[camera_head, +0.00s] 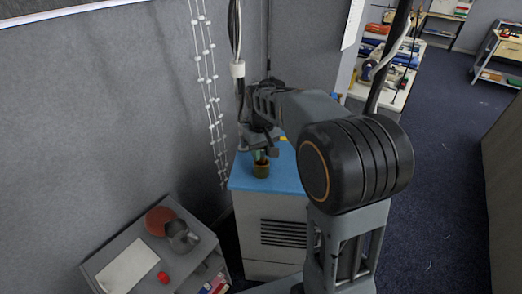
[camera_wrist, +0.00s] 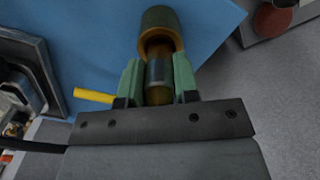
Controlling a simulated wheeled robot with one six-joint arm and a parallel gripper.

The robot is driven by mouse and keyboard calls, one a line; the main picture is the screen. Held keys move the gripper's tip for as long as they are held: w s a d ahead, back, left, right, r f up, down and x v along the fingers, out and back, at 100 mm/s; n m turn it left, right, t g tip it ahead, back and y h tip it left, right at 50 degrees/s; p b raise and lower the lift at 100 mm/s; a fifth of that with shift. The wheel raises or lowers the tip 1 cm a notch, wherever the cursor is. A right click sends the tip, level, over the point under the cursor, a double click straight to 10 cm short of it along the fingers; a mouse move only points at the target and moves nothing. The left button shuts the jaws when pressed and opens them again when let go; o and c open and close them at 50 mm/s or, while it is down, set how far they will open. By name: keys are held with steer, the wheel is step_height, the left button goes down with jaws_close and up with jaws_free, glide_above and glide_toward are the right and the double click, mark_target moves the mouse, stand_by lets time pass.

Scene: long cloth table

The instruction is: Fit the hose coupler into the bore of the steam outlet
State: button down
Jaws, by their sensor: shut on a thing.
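The hose coupler (camera_wrist: 158,72), a cylinder with a grey band and brass-coloured ends, stands between the green fingers of my gripper (camera_wrist: 157,64), which is shut on it. The steam outlet (camera_wrist: 161,17), a brass-brown round cup, lies just beyond the coupler in the wrist view. The coupler's far end overlaps the outlet's dark bore; I cannot tell how deep it sits, or whether it is inside. In the head view the outlet (camera_head: 261,170) stands on the blue cabinet top, with my gripper (camera_head: 261,150) directly above it. The coupler is not clear in that view.
The blue top (camera_head: 290,178) of the cabinet is mostly clear. A yellow rod-like piece (camera_wrist: 94,96) shows left of my gripper. A grey shelf unit (camera_head: 180,205) with a reddish ball (camera_head: 159,220) stands at lower left. White beaded strands (camera_head: 211,95) hang by the wall.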

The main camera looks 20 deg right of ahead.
steer(key=shift+f+b, duration=0.7)
steer(key=shift+f, duration=0.45)
steer(key=c, duration=0.8)
jaws_free()
step_height(320, 180, up, 14)
steer(key=shift+f+b, duration=0.1)
steer(key=shift+b, duration=0.2)
